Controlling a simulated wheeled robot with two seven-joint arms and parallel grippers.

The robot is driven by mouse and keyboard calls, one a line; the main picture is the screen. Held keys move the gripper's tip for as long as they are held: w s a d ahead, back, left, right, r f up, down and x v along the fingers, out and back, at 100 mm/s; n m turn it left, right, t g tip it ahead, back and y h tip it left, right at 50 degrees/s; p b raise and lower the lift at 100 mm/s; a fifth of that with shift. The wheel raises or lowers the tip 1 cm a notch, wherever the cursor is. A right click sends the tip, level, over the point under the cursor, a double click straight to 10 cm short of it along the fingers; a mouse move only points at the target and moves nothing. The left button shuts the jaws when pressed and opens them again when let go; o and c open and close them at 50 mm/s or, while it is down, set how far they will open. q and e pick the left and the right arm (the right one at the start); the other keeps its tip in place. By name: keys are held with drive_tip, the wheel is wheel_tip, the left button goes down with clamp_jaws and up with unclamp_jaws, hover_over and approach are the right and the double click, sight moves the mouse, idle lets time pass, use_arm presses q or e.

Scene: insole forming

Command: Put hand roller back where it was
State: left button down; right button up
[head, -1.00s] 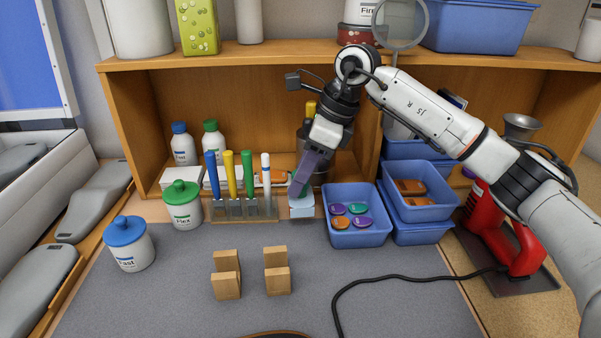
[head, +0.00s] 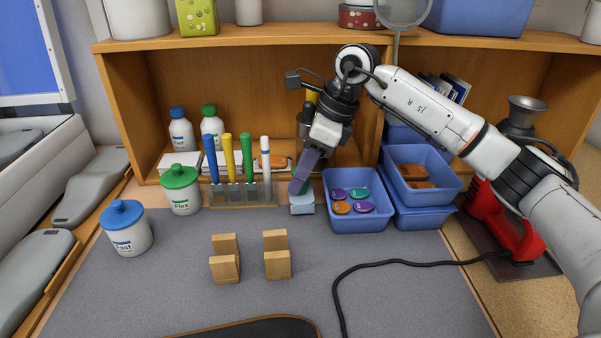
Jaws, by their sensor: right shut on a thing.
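My right gripper (head: 299,186) points down at the back of the mat, between the tool rack and a blue bin. It is shut on the hand roller, which is mostly hidden behind the fingers; only a small dark green part (head: 307,186) shows beside them. The gripper tips are just above a small pale blue block (head: 302,207), which looks like a rest. I cannot tell whether the roller touches it. My left gripper is not in view.
A rack (head: 238,194) with several coloured-handled tools stands close on the left. A blue bin (head: 358,222) with coloured discs is close on the right. Two wooden block holders (head: 225,268) stand on the grey mat (head: 180,290). A black cable (head: 400,265) crosses the right side.

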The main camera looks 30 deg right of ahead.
drive_tip(key=shift+f, duration=0.2)
idle(0.5)
drive_tip(key=o, duration=1.7)
drive_tip(key=shift+r+p, duration=0.65)
drive_tip(key=shift+r, duration=0.3)
drive_tip(key=shift+r+p, duration=0.75)
drive_tip(key=shift+r, duration=0.25)
drive_tip(key=shift+r+p, duration=2)
drive_tip(key=shift+r, duration=0.55)
